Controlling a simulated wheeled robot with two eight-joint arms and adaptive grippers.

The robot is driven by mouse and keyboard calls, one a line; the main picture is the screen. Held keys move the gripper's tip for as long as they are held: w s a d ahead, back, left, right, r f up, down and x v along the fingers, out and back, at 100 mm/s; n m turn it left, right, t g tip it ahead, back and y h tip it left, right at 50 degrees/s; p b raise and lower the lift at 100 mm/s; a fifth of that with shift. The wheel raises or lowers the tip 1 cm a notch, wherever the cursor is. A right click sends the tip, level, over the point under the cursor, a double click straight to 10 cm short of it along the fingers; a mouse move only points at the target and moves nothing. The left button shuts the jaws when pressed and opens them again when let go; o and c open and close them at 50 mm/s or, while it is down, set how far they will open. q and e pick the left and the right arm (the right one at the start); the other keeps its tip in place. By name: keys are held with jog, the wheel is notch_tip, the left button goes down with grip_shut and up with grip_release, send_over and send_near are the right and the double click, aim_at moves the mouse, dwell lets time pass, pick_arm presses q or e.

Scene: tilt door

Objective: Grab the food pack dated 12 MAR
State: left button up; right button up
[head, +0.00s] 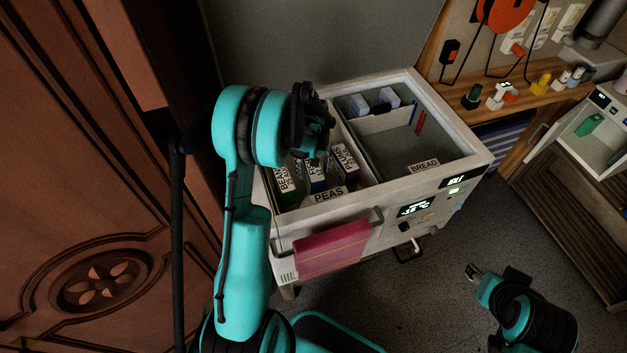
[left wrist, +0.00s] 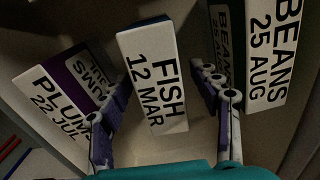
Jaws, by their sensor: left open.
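The pack marked FISH 12 MAR (left wrist: 152,75) stands between the two spread fingers of my left gripper (left wrist: 162,88) in the left wrist view. The gripper is open and does not visibly grip it. The PLUMS 22 JUL pack (left wrist: 60,105) is to the left and the BEANS 25 AUG pack (left wrist: 270,50) to the right. In the head view my left gripper (head: 318,135) hangs over the compartment labelled PEAS, partly hiding the middle pack (head: 317,178). The beans pack (head: 285,180) and plums pack (head: 345,160) flank it. My right gripper (head: 474,272) is low at the right.
A wooden shelf (head: 530,105) with small items stands at the right.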

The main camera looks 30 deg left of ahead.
pick_arm(q)
jog(key=shift+r, duration=0.1)
grip_shut()
